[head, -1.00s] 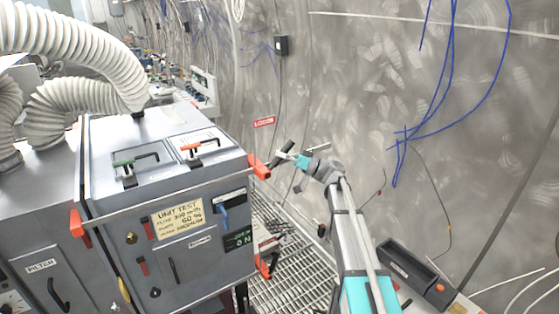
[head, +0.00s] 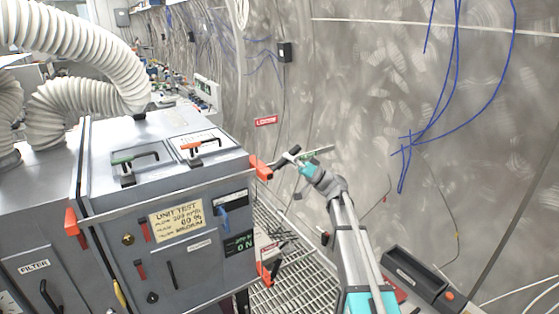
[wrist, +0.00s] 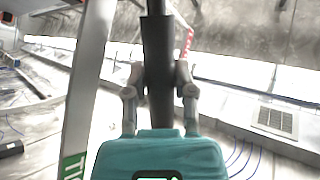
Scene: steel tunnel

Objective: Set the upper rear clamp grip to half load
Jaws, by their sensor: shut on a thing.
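The upper rear clamp (head: 261,169) is an orange fitting at the top right corner of the grey test unit (head: 190,245). Its dark grip (head: 283,158) slants up and to the right from the orange part. My gripper (head: 299,158) is at the grip's outer end, beside the wall. In the wrist view the two fingers (wrist: 158,85) are shut on the dark grip (wrist: 157,40), which stands upright between them. A small dark display (head: 239,243) on the unit's front seems to read 0 N.
A lower orange clamp (head: 264,273) sits on the same side of the unit, and another orange clamp (head: 72,225) at its left. The wall (head: 370,100) with blue cables is close behind my arm. A metal grating (head: 290,285) lies below. A dark tray (head: 415,270) stands at the lower right.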

